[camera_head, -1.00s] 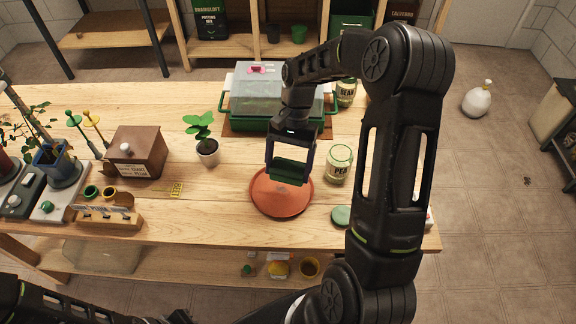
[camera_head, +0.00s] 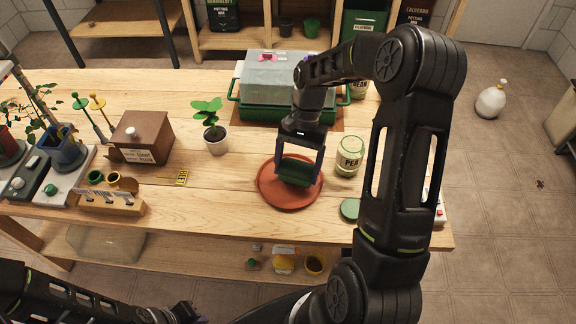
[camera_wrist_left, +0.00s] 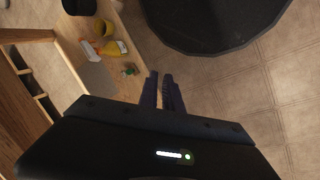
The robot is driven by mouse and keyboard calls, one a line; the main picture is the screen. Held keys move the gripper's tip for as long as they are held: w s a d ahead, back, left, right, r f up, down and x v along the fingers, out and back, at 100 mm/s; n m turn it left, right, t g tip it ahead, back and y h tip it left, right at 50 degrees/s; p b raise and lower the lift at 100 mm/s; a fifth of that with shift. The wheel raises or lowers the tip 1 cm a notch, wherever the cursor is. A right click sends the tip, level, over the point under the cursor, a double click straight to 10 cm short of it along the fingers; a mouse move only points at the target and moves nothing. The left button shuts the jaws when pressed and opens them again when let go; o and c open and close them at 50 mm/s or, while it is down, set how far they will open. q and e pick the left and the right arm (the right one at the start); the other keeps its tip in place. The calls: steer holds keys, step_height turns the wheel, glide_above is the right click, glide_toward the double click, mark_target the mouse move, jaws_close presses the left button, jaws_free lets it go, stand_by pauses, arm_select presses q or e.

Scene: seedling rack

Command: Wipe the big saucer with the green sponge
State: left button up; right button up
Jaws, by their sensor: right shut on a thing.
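The big saucer (camera_head: 273,197) is a round terracotta dish near the front of the wooden table in the head view. The green sponge (camera_head: 296,172) is a dark green block between the fingers of my right gripper (camera_head: 299,166). My right gripper is shut on it and points down over the saucer. The sponge is over the saucer's middle and back part; I cannot tell for sure whether its underside touches the dish. My left gripper (camera_wrist_left: 161,90) is empty, its fingers close together, in the left wrist view. It is low in front of the table, away from the saucer.
A potted seedling (camera_head: 215,138) stands to the left. A green propagator with a clear cover (camera_head: 274,82) is behind. The table's front edge is close to the saucer.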

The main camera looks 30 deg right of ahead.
arm_select(q)
steer(key=shift+o, duration=0.4)
steer(key=shift+w, duration=0.3)
steer(key=w+a+r+m+g+y, duration=0.25)
steer(key=w+r, duration=0.35)
steer(key=w, duration=0.5)
steer(key=w+d+r+t+y, duration=0.1)
steer(key=w+d+r+y, duration=0.1)
steer(key=w+r, duration=0.3)
steer(key=w+d+r+y, duration=0.1)
steer(key=w+r, duration=0.2)
steer(key=r, duration=0.5)
steer(key=s+d+r+h, duration=0.1)
steer(key=d+r, duration=0.2)
steer(key=d, duration=0.6)
steer(key=s+d+r+n, duration=0.1)
steer(key=d+r, duration=0.2)
steer(key=d, duration=0.6)
steer(key=s+d+r+t+h, duration=0.1)
steer(key=d+r, duration=0.3)
steer(key=d, duration=0.5)
steer(key=shift+s+d+n+h, duration=0.2)
steer(key=shift+d+n+h, duration=0.1)
steer(key=shift+n+h, duration=0.05)
